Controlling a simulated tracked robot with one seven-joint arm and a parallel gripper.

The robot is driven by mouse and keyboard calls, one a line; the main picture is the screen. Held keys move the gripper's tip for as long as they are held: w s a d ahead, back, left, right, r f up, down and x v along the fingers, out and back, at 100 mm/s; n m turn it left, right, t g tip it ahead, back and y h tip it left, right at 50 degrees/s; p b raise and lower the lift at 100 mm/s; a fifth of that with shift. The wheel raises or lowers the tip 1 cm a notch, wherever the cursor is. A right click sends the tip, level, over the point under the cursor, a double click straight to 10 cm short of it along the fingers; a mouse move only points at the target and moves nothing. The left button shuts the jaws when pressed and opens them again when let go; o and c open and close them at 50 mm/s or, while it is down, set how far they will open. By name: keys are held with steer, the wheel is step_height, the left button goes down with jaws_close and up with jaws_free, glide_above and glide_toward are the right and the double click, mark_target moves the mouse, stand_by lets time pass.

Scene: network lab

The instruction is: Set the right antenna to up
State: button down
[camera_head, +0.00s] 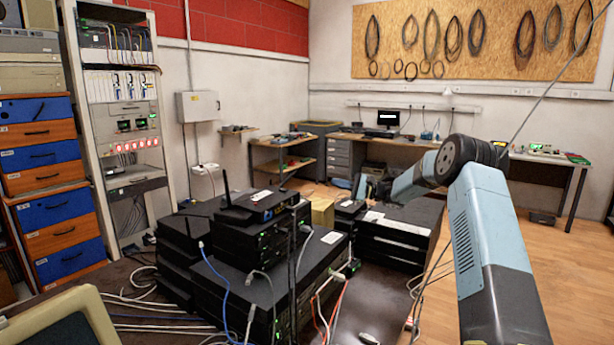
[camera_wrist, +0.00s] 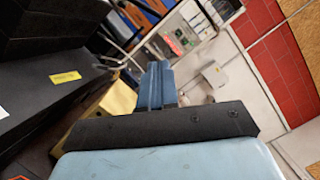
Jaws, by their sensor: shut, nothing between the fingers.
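The black router (camera_head: 262,203) lies on top of a stack of black network boxes in the head view. A dark left antenna (camera_head: 226,188) stands upright at its left end. A thin dark right antenna (camera_head: 283,178) rises at its far right side; its exact tilt is hard to tell at this size. My gripper (camera_wrist: 158,72) shows in the wrist view with its blue fingers together and nothing between them. In the head view my arm is at the right, and its forearm reaches left, apart from the router. I cannot clearly make out the fingertips there.
Stacked black boxes (camera_head: 398,228) stand between the router and my arm. Loose cables (camera_head: 228,283) hang in front of the router stack. An equipment rack (camera_head: 128,110) and blue-and-orange drawers (camera_head: 45,155) stand at the left. The wooden floor at the right is mostly clear.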

steer(key=s+r+x, duration=0.1)
steer(key=x, duration=1.1)
steer(key=shift+a+r, duration=0.25)
steer(key=shift+r, duration=0.1)
steer(key=shift+s+r+n, duration=0.1)
steer(key=shift+r+n, duration=0.2)
steer(key=shift+r, duration=0.1)
